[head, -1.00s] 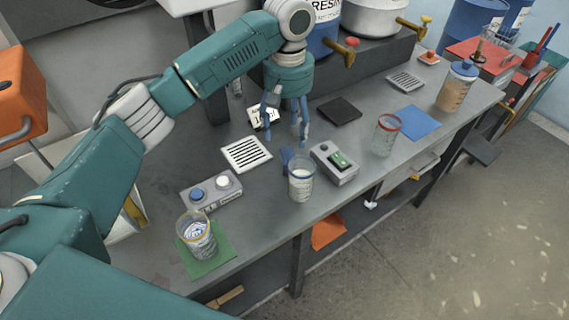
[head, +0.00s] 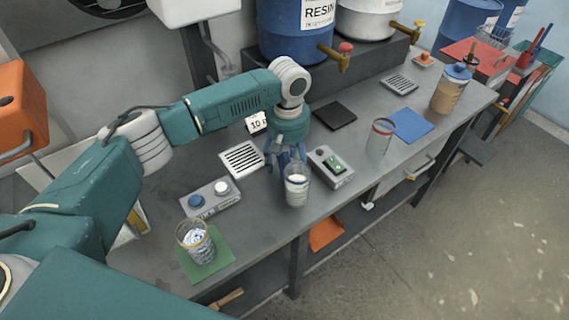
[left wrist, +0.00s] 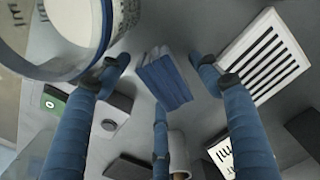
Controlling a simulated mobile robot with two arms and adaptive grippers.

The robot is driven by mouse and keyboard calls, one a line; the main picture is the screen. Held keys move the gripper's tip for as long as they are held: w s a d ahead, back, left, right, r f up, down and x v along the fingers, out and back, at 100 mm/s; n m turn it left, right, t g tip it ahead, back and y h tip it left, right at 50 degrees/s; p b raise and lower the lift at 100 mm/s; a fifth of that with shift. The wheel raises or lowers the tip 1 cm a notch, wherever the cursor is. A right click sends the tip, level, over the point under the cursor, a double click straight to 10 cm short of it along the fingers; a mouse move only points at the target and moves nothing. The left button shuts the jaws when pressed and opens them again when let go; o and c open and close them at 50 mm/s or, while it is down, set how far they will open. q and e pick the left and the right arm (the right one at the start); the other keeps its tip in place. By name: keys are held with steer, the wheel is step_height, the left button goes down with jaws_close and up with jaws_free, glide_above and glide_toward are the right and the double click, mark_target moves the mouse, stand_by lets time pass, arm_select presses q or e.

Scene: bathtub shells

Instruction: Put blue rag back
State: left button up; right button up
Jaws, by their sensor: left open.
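The blue rag (left wrist: 165,80) is a small folded cloth on the grey bench in the left wrist view. In the head view its spot, just behind a clear cup of white stuff (head: 296,188), is mostly covered by my fingers. My left gripper (head: 286,156) is low over the bench there. In the left wrist view my left gripper (left wrist: 160,68) is open, with blue fingers spread on either side of the rag and a third finger below it in the picture. Whether any finger touches the rag cannot be told. My right gripper is not in view.
The cup stands very close to my fingers, with a grey scale (head: 331,167) to the right and a slotted white plate (head: 242,159) to the left. A two-button box (head: 210,198), green mat (head: 208,259) and blue mat (head: 411,125) lie further off.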

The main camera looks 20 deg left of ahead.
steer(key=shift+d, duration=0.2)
arm_select(q)
steer(key=c, duration=1.4)
steer(key=shift+o, duration=0.2)
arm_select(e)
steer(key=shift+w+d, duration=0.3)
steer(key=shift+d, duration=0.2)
arm_select(q)
steer(key=shift+r, duration=0.15)
